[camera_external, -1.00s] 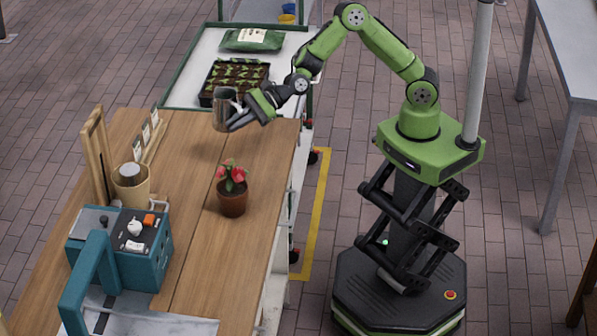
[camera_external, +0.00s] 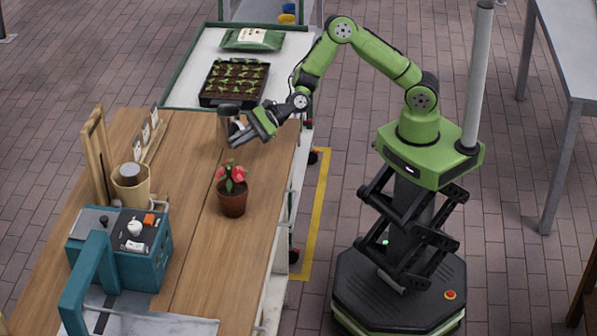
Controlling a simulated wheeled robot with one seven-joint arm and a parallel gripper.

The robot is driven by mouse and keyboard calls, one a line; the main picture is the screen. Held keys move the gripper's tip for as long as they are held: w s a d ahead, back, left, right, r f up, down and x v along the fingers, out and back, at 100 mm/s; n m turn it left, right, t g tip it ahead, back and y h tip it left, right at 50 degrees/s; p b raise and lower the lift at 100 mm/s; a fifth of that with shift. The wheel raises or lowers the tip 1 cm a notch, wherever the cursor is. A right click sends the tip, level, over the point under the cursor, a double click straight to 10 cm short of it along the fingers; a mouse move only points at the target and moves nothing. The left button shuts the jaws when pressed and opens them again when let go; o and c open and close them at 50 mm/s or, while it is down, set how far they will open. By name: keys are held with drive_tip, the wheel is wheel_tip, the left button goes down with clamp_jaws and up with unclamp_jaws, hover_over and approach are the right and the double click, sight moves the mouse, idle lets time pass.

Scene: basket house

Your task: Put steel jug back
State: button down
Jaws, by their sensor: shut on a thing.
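The steel jug (camera_external: 225,125) is at the far end of the wooden table (camera_external: 195,190), near the white tray surface. My gripper (camera_external: 239,138) is shut on the jug from its right side. The jug looks roughly upright. My gripper's dark fingers hide part of it. I cannot tell from this view whether the jug's base touches the wood.
A potted red flower (camera_external: 232,192) stands close in front of the gripper. A seedling tray (camera_external: 234,82) and a green bag (camera_external: 252,39) lie behind on the white surface.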

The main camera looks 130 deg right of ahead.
wheel_tip(320, 180, down, 6)
drive_tip(key=shift+f+b, duration=0.25)
drive_tip(key=shift+b, duration=0.5)
drive_tip(key=shift+r, duration=0.1)
